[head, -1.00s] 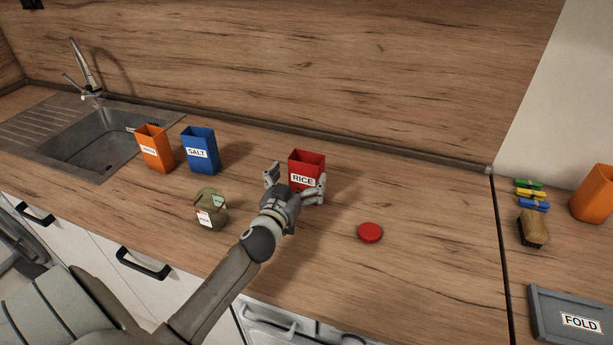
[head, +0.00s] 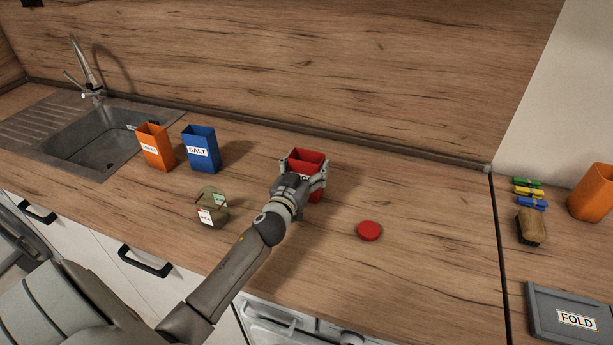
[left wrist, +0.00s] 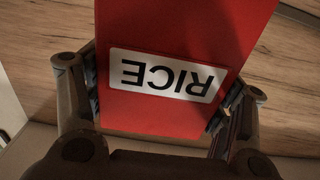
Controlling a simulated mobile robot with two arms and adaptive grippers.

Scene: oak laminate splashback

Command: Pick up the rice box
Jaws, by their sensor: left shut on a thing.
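The red rice box (head: 306,157) stands upright with an open top on the wooden counter, in the middle of the head view. Its white RICE label shows upside down in the left wrist view (left wrist: 165,77). My left gripper (head: 303,175) is shut on the box, one finger on each side. In the left wrist view the fingers press against both side edges of the box. In the head view the gripper hides the label and much of the lower front. My right gripper is not in view.
A blue salt box (head: 201,150) and an orange box (head: 155,147) stand left, near the sink (head: 92,140). A small green-brown package (head: 211,207) is front left. A red round lid (head: 369,231) lies right. A grey FOLD tray (head: 550,312), brush (head: 532,228) and clips (head: 528,194) are far right.

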